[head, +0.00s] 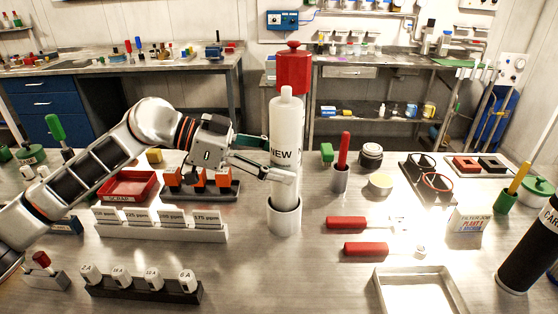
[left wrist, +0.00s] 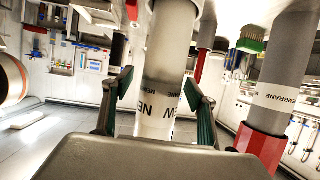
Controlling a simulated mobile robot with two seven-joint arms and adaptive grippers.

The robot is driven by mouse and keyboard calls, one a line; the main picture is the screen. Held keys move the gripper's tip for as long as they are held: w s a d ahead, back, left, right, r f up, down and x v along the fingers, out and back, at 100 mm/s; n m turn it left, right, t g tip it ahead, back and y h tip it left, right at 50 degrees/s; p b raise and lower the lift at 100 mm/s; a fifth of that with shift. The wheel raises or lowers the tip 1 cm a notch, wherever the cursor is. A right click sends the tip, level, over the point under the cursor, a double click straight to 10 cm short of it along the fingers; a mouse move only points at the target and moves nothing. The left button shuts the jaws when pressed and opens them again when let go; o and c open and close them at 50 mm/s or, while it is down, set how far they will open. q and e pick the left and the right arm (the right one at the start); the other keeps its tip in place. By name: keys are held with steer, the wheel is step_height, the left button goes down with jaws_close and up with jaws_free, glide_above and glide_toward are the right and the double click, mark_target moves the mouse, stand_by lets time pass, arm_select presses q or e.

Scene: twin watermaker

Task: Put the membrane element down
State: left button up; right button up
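In the left wrist view the element (left wrist: 165,75) rises between the fingers. My left gripper (head: 278,158) reaches in from the left at the element's lower half, one finger in front of it. In the left wrist view the fingers (left wrist: 158,90) are spread on either side of the element. A gap shows at the left finger; contact at the right finger is unclear. My right gripper is not in view.
A red-capped housing (head: 293,70) stands close behind the element. A white row of ppm blocks (head: 160,228) and a red scrap tray (head: 128,186) lie left. Red-handled tools (head: 362,222), a red-handled item in a cup (head: 341,165) and an empty tray (head: 378,290) lie right. Bare bench shows in front.

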arm_select(q)
steer(key=v, duration=1.2)
steer(key=shift+p, duration=0.45)
